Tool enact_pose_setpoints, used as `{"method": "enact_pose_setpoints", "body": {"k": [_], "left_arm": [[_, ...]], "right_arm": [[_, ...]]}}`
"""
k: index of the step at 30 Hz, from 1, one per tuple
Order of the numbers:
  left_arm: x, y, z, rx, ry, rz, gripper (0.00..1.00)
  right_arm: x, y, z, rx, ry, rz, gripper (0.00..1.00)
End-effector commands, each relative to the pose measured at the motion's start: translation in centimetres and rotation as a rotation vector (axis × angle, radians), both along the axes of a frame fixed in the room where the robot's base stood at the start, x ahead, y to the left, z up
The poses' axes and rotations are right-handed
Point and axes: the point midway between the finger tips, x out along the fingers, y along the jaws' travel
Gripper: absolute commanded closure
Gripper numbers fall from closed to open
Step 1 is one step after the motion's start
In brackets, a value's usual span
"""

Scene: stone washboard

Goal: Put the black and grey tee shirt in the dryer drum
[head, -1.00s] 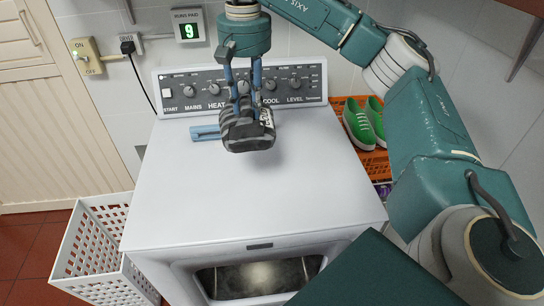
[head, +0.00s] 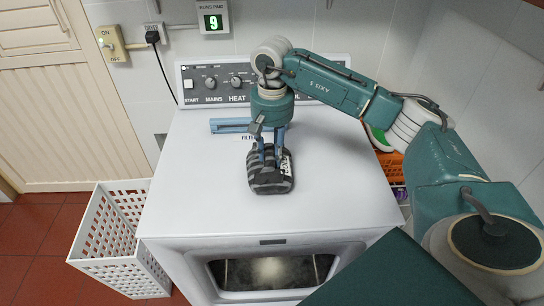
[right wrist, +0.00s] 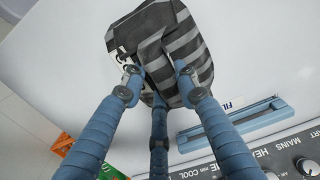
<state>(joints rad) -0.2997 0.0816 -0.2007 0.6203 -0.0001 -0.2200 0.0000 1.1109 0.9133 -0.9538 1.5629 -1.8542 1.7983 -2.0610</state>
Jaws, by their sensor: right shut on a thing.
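The black and grey striped tee shirt (head: 270,176) is bunched up in my right gripper (head: 270,150), over the middle of the dryer's white top (head: 200,195). In the right wrist view, the blue fingers of my right gripper (right wrist: 158,85) are shut on the tee shirt (right wrist: 165,45). I cannot tell whether the shirt touches the top. The dryer drum (head: 270,271) shows through the open front of the dryer, below the top's front edge. My left gripper is not in view.
A white perforated basket (head: 105,240) stands on the red floor left of the dryer. A blue filter handle (head: 230,125) lies at the back of the top. An orange crate (head: 392,166) with green shoes stands to the right, partly behind my arm.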

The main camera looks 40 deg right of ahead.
Motion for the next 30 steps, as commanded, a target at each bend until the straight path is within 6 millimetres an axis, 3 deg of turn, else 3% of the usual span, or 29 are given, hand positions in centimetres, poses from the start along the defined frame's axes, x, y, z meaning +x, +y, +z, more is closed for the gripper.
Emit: {"method": "enact_pose_setpoints", "body": {"k": [6, 16, 17, 19, 30], "left_arm": [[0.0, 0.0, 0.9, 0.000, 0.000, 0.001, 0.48], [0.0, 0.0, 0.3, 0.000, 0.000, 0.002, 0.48], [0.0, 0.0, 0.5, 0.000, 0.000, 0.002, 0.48], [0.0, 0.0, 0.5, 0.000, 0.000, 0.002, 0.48], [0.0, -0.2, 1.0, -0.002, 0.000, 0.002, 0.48]], "right_arm": [[0.0, 0.0, -2.6, 0.000, 0.001, 0.000, 1.00], [0.0, 0.0, -3.1, 0.001, -0.001, 0.000, 1.00], [0.0, 0.0, -2.9, 0.001, 0.001, 0.000, 0.64], [0.0, 0.0, -2.9, 0.001, 0.001, 0.000, 0.51], [0.0, 0.0, -2.4, 0.001, 0.001, 0.000, 0.51]]}}
